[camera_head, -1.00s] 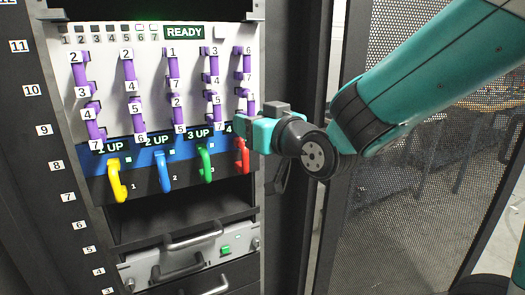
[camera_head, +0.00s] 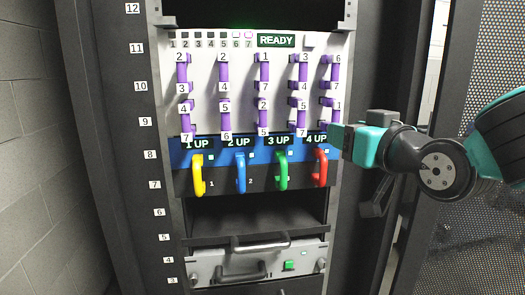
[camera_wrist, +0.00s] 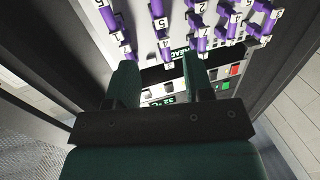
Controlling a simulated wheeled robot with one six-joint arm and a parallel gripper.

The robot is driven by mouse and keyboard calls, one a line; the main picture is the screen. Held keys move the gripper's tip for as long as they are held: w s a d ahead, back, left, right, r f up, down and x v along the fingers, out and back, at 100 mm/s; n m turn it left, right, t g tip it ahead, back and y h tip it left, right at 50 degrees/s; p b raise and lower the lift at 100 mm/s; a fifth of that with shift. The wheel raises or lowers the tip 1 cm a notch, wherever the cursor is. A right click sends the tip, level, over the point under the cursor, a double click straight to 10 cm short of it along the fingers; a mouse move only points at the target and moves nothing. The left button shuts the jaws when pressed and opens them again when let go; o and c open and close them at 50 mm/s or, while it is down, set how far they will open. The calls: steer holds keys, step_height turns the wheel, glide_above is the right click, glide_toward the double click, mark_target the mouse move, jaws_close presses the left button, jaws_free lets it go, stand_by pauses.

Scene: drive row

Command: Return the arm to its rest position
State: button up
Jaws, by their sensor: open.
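My gripper (camera_head: 338,138) is at the right side of the rack in the head view, close beside the "4 UP" label and the red handle (camera_head: 320,168). In the wrist view my gripper (camera_wrist: 160,72) shows two dark green fingers spread apart, with nothing held between them. My teal and black arm reaches in from the right edge and is bent, not folded away. The drive panel (camera_head: 210,120) has rows of purple handles and a lit READY display (camera_head: 276,40).
Yellow (camera_head: 197,175), blue (camera_head: 241,173) and green (camera_head: 282,170) handles hang below the UP labels. A grey drawer unit (camera_head: 260,262) sits lower in the rack. A perforated door (camera_head: 470,245) stands behind my arm. A block wall (camera_head: 35,160) is at left.

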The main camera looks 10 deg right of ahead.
steer(key=s+a+f+n+g+y, duration=0.2)
steer(key=s+a+f+g, duration=0.5)
steer(key=f+g, duration=0.25)
steer(key=s+f+n+g+h, duration=0.1)
steer(key=s+f+n+g, duration=0.1)
steer(key=s+g, duration=0.35)
steer(key=s+f+n+g+h, duration=0.1)
steer(key=s+f+g, duration=0.2)
steer(key=s, duration=0.6)
step_height(320, 180, up, 14)
steer(key=p, duration=1.4)
steer(key=shift+w+a+t, duration=0.3)
steer(key=shift+w+a, duration=0.05)
steer(key=shift+c, duration=0.2)
